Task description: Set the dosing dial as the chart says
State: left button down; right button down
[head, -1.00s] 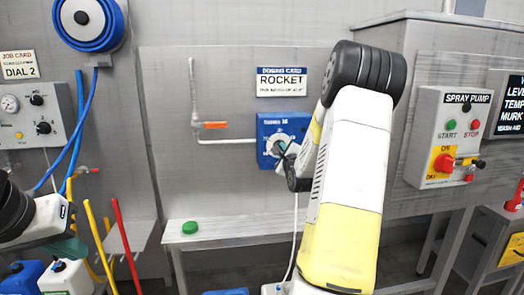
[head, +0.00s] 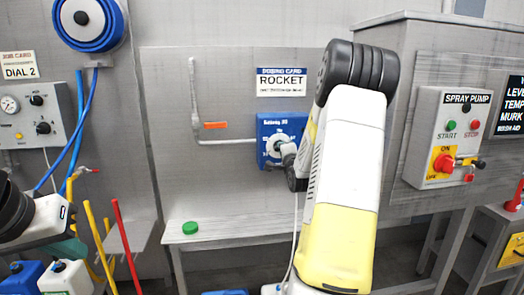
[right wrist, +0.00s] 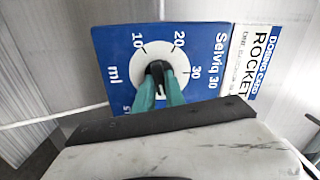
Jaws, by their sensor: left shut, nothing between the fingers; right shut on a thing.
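The blue dosing box (head: 270,126) hangs on the back wall panel with a round white dial (head: 272,146). In the right wrist view the box (right wrist: 118,48) reads "Selviq 30" and "ml", and the dial (right wrist: 143,58) shows 10, 20 and 30. My right gripper (right wrist: 158,84) is shut on the dark dial knob (right wrist: 157,68); its teal fingers hide much of it, so its setting is unclear. The dosing card (head: 281,82) above reads "ROCKET"; its small line is illegible. My left gripper (head: 74,250) is shut and empty at far left.
A metal shelf (head: 235,228) below the box bears a green round object (head: 190,227). A pipe with an orange handle (head: 215,125) is left of the box. The spray pump panel (head: 445,135) stands right. Blue and white jugs (head: 66,278) are lower left.

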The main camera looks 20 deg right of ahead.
jog(key=shift+a+f+m, duration=0.15)
jog(key=shift+m, duration=7.95)
jog(key=shift+a+f+m, duration=0.1)
jog(key=shift+f+m, duration=0.05)
jog(key=shift+m, duration=7.95)
jog(key=c, duration=1.4)
grip_release()
jog(key=shift+r, duration=0.1)
